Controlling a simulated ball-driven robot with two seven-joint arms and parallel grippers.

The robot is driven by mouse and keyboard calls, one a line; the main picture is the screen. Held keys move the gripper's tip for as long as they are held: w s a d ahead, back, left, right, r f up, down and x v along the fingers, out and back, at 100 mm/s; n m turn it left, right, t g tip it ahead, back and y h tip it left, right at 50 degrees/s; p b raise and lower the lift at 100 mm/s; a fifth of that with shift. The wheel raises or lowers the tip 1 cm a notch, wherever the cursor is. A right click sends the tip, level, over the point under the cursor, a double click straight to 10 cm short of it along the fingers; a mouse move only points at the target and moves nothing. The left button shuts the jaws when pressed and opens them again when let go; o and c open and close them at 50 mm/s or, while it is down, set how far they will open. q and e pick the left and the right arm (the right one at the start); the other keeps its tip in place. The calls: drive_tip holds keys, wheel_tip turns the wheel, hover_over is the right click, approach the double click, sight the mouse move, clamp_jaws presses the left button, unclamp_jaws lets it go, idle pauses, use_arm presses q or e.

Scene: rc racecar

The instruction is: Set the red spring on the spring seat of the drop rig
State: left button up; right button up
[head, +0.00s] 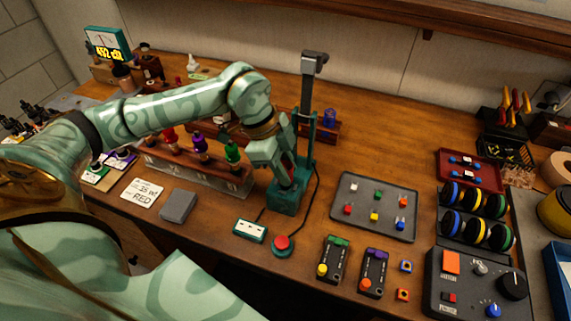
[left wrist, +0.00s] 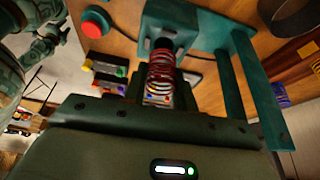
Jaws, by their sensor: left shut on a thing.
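The drop rig (head: 287,202) is a teal frame with a tall upright post and a dark grey head on top, standing at the middle of the bench. My left gripper (head: 284,172) is over its base, close beside the post. In the left wrist view the red spring (left wrist: 161,72) is held between the fingers of my left gripper (left wrist: 158,95), in line with a dark round piece on the rig's teal base (left wrist: 192,22), the likely spring seat. I cannot tell whether spring and seat touch. The head view mostly hides the spring. My right gripper is out of view.
A rack of colored dampers (head: 195,165) stands left of the rig. A red button (head: 282,243) and small display (head: 250,230) lie in front, with cables. A grey tray (head: 374,207) of small parts is to the right. A card (head: 141,193) reads RED.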

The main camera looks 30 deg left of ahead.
use_arm(q)
drive_tip(key=shift+f+b, duration=0.4)
drive_tip(key=shift+f, duration=0.55)
drive_tip(key=o, duration=1)
drive_tip(key=shift+r, duration=0.1)
drive_tip(key=p+v, duration=0.2)
drive_tip(key=v, duration=1.4)
drive_tip(key=shift+a, duration=0.15)
